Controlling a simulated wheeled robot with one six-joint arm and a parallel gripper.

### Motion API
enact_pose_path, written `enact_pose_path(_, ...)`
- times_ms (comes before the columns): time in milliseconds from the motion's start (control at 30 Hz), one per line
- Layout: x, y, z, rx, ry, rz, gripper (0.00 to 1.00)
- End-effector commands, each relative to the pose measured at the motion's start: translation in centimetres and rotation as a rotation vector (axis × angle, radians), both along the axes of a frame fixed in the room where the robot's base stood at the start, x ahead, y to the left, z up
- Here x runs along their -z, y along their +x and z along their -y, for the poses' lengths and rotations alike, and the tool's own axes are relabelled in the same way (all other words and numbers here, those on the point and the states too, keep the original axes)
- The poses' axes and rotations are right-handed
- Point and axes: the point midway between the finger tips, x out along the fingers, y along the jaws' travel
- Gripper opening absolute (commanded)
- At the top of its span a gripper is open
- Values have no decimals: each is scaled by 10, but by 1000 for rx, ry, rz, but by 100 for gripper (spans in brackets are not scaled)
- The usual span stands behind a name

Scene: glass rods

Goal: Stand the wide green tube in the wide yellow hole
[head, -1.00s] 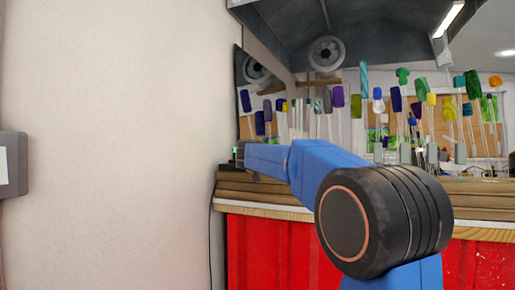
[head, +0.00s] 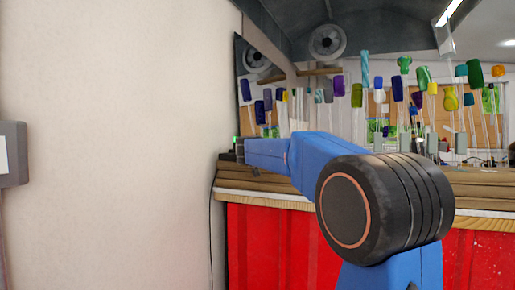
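Several glass rods with coloured tops stand above the wooden counter. Green tops include a bright one (head: 424,77), a dark one (head: 474,72) and a small one (head: 404,64); I cannot tell which, if any, is the wide green tube. No wide yellow hole can be made out. My blue arm crosses in front of the counter and reaches left. My gripper (head: 238,148) is a small dark shape at its far end, near the wall corner; its fingers cannot be made out, nor whether it holds anything.
The wooden counter (head: 260,181) has a red panelled front (head: 270,245). A pale wall (head: 110,120) closes off the left side, with a grey box (head: 12,153) on it. A dark hood with a fan (head: 327,42) hangs above. My arm hides much of the counter top.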

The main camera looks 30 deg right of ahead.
Motion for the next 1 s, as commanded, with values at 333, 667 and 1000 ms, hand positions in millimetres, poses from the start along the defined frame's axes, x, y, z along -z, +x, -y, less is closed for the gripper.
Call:
enact_pose_path(333, 0, 0, 0, 0, 0, 0, 4)
enact_pose_path(667, 1, 0, 0, 0, 0, 0, 4)
enact_pose_path(1000, 7, 0, 0, 1, -1, -1, 4)
